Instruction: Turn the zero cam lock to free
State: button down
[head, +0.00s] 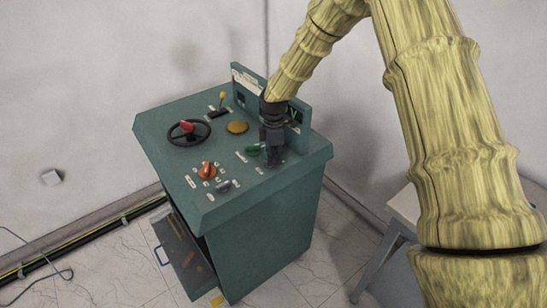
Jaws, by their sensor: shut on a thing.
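My gripper (272,158) is dark and points down onto the right side of a teal control console's (215,204) sloped top. Its fingers are shut on a small control at the panel surface, mostly hidden behind them. A green part (252,149) shows just left of the fingers; I cannot tell whether it belongs to the held control. The zero cam lock cannot be told for certain, as the labels are too small to read and the gripper covers this area.
The panel also carries a black handwheel with a red knob (187,127), an orange rotary knob (207,170), a yellow dome (237,127), a yellow-tipped lever (222,97) and a small grey control (223,185). A grey table (409,208) stands right. A cabinet door hangs open below.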

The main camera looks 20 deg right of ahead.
jog(key=m, duration=0.7)
jog(key=shift+s+a+b, duration=0.2)
jog(key=shift+s+b, duration=0.1)
jog(key=shift+b, duration=0.1)
jog(key=m, duration=0.5)
jog(key=shift+s+a+m, duration=0.1)
jog(key=shift+a+m, duration=0.1)
jog(key=shift+m, duration=0.1)
jog(key=c, duration=1.5)
grip_release()
notch_tip(320, 180, up, 12)
jog(key=shift+a, duration=0.1)
